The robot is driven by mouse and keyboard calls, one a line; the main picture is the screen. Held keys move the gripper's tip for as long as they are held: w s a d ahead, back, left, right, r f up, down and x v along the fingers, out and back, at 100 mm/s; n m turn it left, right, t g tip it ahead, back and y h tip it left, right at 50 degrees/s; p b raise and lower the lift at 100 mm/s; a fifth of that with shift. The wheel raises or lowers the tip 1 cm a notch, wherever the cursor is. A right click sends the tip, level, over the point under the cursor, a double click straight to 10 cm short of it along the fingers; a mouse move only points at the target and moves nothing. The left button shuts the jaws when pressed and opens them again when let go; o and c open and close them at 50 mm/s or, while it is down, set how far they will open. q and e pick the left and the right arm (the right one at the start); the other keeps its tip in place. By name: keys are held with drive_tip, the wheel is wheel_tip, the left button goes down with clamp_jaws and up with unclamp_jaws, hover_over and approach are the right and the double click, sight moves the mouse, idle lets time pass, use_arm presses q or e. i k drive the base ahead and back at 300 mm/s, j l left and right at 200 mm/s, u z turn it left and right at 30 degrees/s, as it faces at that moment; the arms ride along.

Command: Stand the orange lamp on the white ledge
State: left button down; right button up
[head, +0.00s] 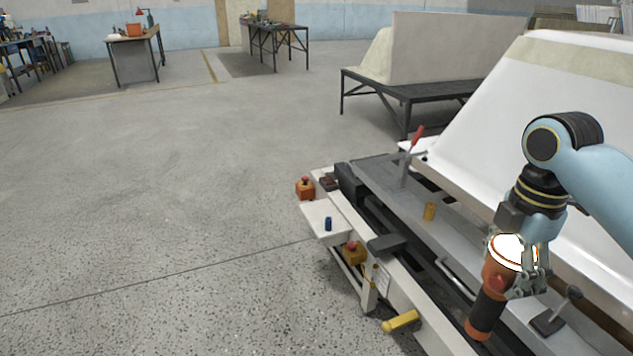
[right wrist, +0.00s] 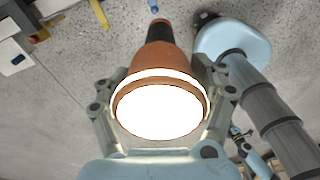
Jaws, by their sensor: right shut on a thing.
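The orange lamp (head: 497,272) has a glowing white lens at its top, a black grip and an orange lower end. My right gripper (head: 527,272) is shut around its upper part, just below the lens. The lamp hangs slightly tilted, lens up, in front of the grey bench rail. In the right wrist view the lens of the lamp (right wrist: 160,107) faces the camera between both fingers of the gripper (right wrist: 160,95). The white ledge (head: 318,211) juts from the bench's left side, and a small blue cylinder (head: 328,224) stands on it. My left gripper does not show.
An orange box with a red button (head: 305,188) and a yellow one (head: 353,253) flank the ledge. A red-handled lever (head: 412,150), a yellow cylinder (head: 430,211) and a yellow handle (head: 400,321) are nearby. A large white tub shell (head: 500,110) stands behind. The floor at left is clear.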

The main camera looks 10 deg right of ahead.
sight(320, 211)
drive_tip(key=i, duration=0.75)
drive_tip(key=i+u, duration=0.1)
drive_tip(key=i, duration=0.65)
drive_tip(key=i+l+u, duration=0.1)
drive_tip(key=i, duration=0.65)
